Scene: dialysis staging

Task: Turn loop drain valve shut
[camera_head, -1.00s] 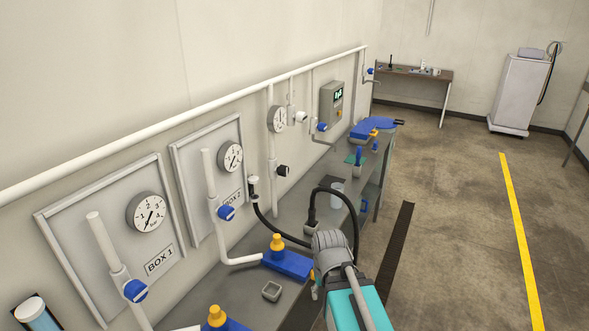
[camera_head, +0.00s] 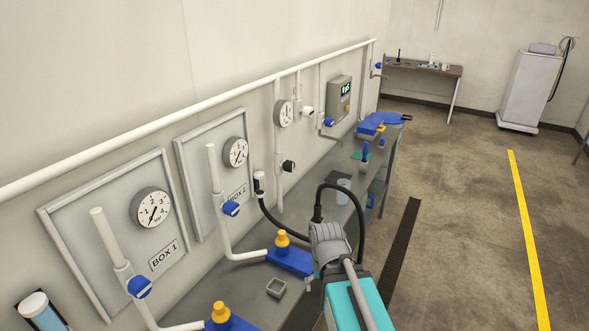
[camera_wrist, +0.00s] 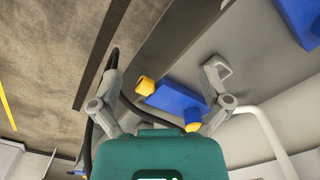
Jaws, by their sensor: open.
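No label marks which valve is the loop drain valve. A black-handled valve (camera_head: 288,166) is on the vertical pipe below a gauge.
The grey bench (camera_head: 240,282) runs along the wall. A black hose (camera_head: 357,215) arches beside my arm. The floor to the right is clear around a yellow line (camera_head: 524,220).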

